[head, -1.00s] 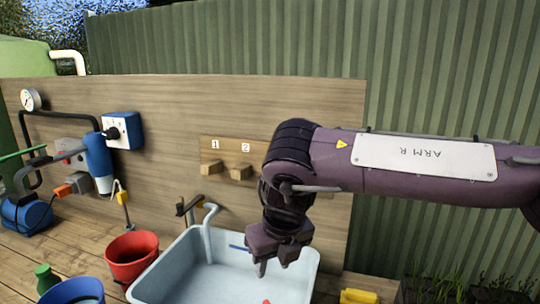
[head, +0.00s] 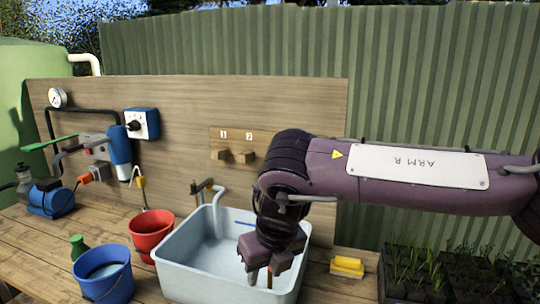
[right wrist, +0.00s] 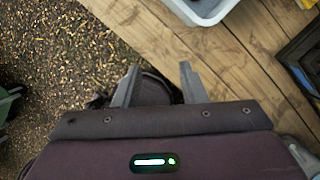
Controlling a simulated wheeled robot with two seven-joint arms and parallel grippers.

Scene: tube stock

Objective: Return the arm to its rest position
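My right arm (head: 400,200), purple with an "ARM R" plate, reaches in from the right in the head view. Its gripper (head: 266,277) points down in front of the pale blue tub (head: 190,264) and overlaps it in the picture. In the right wrist view the two fingers (right wrist: 157,85) stand apart with nothing held between them. Beyond them lie gravel ground and the wooden bench's edge. My left gripper is in neither view.
A red bucket (head: 151,236) and a blue bucket (head: 103,275) stand left of the tub. A yellow sponge-like block (head: 347,267) lies right of it. Seedling trays (head: 405,285) are at the far right. A wooden backboard (head: 190,100) carries a gauge and hoses.

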